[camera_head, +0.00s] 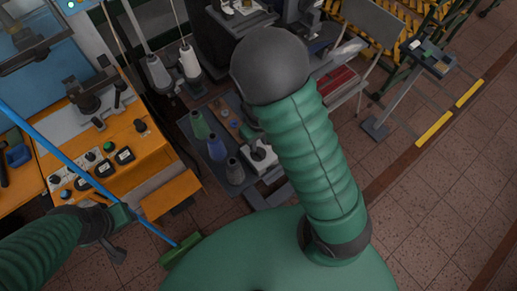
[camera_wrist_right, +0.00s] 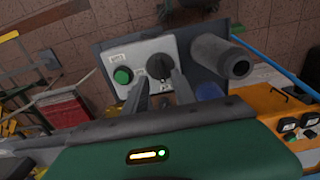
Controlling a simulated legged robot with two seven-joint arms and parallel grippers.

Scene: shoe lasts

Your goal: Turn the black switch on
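The black switch (camera_wrist_right: 159,66) is a round knob on a pale control panel (camera_wrist_right: 139,51), beside a green button (camera_wrist_right: 122,75) in the right wrist view. My right gripper (camera_wrist_right: 158,80) is open, with one finger to each side of the switch's lower part; whether they touch it I cannot tell. In the head view the pale control box (camera_head: 266,163) shows beside my right forearm, which hides most of the right gripper. My left gripper (camera_head: 116,245) is at lower left in the head view, away from the box; its fingers are too unclear to judge.
Thread cones (camera_head: 216,147) stand on the dark bench left of the control box. An orange machine (camera_head: 140,140) with dials and buttons is at left. A red block (camera_head: 337,78) lies behind my right arm.

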